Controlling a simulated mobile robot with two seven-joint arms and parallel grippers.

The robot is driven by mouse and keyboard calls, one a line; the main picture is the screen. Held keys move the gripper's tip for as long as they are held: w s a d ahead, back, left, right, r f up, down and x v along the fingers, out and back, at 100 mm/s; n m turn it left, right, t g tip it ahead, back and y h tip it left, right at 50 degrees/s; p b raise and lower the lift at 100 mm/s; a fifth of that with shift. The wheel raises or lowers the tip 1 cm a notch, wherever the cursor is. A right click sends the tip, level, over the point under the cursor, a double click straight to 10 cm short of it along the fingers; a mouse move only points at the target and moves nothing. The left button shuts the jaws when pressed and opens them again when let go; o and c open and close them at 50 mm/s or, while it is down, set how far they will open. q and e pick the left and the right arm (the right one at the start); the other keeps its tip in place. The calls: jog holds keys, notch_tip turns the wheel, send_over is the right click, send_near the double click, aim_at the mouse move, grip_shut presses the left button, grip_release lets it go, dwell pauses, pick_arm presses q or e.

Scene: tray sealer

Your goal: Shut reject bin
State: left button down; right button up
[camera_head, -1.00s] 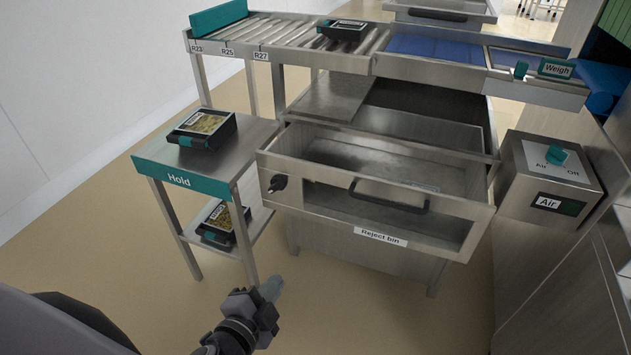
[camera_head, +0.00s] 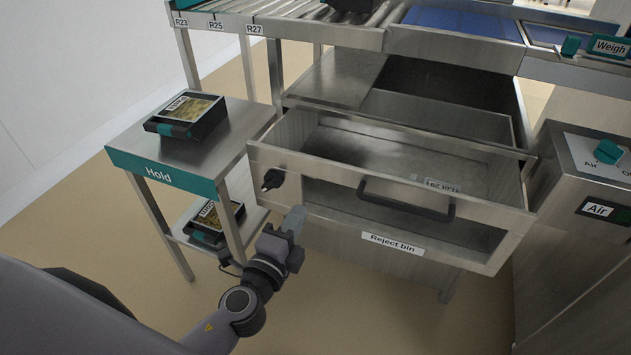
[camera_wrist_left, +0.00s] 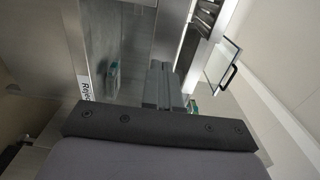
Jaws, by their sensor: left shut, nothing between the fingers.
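The reject bin (camera_head: 330,184) is a steel drawer below the conveyor, pulled out towards me, with a dark bar handle (camera_head: 405,202) and a "Reject bin" label on its front. A small labelled item lies inside it. A black knob sits at the left of its front. My left gripper (camera_head: 294,222) is shut and empty, in front of the bin's lower left front, left of the label. I cannot tell whether it touches the bin. The gripper's fingers (camera_wrist_left: 163,85) also show in the left wrist view, with part of the bin's label at the left. My right gripper is not in view.
The Hold table (camera_head: 150,172) stands left of the bin, with a black food tray (camera_head: 187,116) on top and another (camera_head: 215,220) on its lower shelf. The Air box (camera_head: 590,185) stands close on the right. The conveyor (camera_head: 285,22) runs behind. Floor in front is clear.

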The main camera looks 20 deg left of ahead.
aim_at(321, 175)
pick_arm(q)
jog(key=w, duration=0.9)
jog(key=shift+w, duration=0.6)
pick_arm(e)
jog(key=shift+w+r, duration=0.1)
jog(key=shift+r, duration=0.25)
pick_arm(q)
jog(key=shift+w, duration=0.1)
